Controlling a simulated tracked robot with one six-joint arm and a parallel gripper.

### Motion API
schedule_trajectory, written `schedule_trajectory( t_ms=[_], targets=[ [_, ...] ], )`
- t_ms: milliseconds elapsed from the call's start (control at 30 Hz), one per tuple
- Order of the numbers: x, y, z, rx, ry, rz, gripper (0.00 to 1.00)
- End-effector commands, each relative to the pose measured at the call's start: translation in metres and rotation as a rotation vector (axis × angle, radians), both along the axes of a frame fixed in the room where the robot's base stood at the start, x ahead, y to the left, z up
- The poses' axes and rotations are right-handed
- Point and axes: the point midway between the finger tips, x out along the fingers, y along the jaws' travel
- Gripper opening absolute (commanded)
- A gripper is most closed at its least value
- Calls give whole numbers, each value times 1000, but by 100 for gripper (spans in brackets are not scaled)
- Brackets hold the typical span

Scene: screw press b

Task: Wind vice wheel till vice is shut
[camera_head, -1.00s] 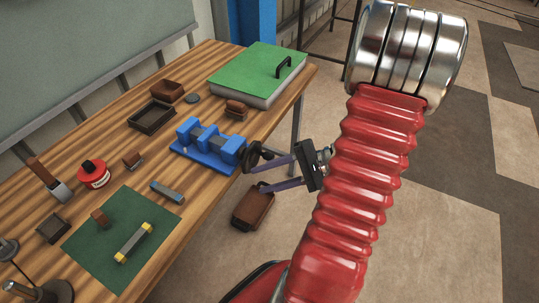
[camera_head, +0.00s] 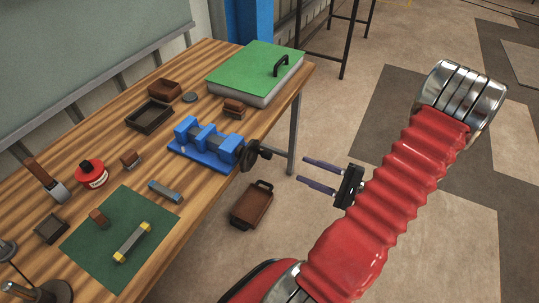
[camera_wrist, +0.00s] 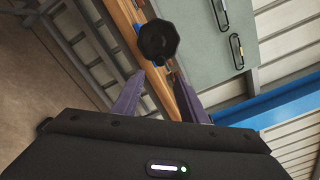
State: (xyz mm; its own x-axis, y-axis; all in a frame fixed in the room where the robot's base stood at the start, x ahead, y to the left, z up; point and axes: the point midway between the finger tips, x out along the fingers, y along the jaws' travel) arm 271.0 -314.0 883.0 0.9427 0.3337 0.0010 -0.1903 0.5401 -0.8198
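The blue vice (camera_head: 207,146) stands on the wooden workbench near its front edge. Its dark wheel (camera_head: 251,155) sticks out past the bench edge on the right end of the vice. A grey piece shows between the blue jaws; I cannot tell whether the jaws touch. My gripper (camera_head: 312,172) is open and empty, in the air to the right of the wheel and apart from it. In the wrist view the dark wheel (camera_wrist: 158,40) shows beyond my purple fingers (camera_wrist: 160,98), which are spread with nothing between them.
A brown tray (camera_head: 252,204) lies below on the floor beside the bench. A green-topped case (camera_head: 256,72) sits at the bench's far end. A green mat (camera_head: 110,260) with small parts, a red tin (camera_head: 91,173) and a dark tray (camera_head: 149,116) are on the bench. The floor right of the bench is open.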

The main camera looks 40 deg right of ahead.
Motion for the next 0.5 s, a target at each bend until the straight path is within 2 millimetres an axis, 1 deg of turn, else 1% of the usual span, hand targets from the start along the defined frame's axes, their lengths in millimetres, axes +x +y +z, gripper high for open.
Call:
schedule_trajectory(
  t_ms=[233, 500],
  targets=[
    [11, 5, 0, 1, 1, 4, 39],
    [40, 15, 0, 0, 1, 6, 39]
  ],
)
